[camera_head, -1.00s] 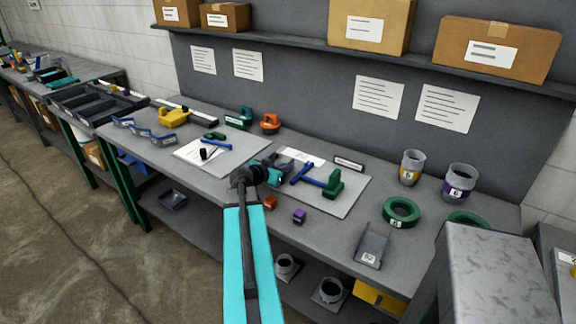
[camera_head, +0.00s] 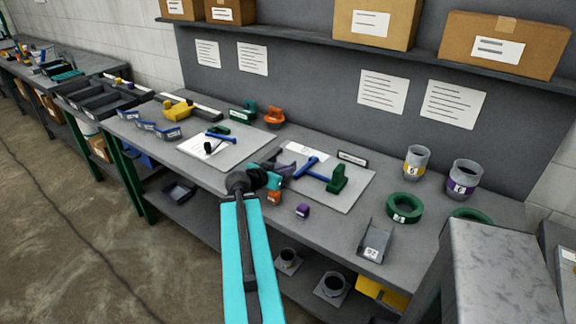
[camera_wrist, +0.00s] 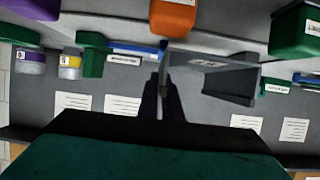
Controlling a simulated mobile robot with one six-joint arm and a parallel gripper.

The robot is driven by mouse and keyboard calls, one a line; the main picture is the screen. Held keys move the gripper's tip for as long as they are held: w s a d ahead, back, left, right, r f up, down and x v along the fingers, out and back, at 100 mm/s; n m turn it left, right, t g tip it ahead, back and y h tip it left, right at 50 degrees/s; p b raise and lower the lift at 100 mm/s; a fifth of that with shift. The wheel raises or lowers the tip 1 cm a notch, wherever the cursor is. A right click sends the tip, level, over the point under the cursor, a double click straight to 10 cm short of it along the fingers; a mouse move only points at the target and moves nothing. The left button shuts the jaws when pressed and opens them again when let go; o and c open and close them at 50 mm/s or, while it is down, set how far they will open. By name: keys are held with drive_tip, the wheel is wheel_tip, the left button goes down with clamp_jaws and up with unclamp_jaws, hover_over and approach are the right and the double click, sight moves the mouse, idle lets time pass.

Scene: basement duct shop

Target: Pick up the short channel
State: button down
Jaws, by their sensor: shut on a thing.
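A grey, U-shaped short channel (camera_wrist: 212,64) with a pale label is at my gripper (camera_wrist: 164,88) in the wrist view. My gripper's dark fingers are shut on its left end, and the rest of it extends to the right. In the head view my gripper (camera_head: 284,166) is over the left part of the right-hand light mat (camera_head: 330,196). There the channel is mostly hidden by my wrist. I cannot tell whether it touches the mat.
An orange block (camera_head: 274,198) and a purple block (camera_head: 302,211) are near the bench front. A green clamp (camera_head: 338,179) and a blue tool (camera_head: 306,168) lie right of my gripper. Another grey labelled channel (camera_head: 374,238) lies further right, by a green ring (camera_head: 404,207).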

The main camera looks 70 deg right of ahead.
drive_tip(key=shift+s+a+r+p, duration=0.15)
drive_tip(key=shift+a+p, duration=0.35)
drive_tip(key=shift+p, duration=1.9)
drive_tip(key=shift+s+a+r+p, duration=0.15)
drive_tip(key=shift+a+p, duration=0.3)
drive_tip(key=shift+p, duration=1.9)
drive_tip(key=shift+a+p, duration=0.3)
drive_tip(key=shift+p, duration=0.7)
drive_tip(key=shift+a+f+p, duration=0.2)
drive_tip(key=shift+p, duration=0.35)
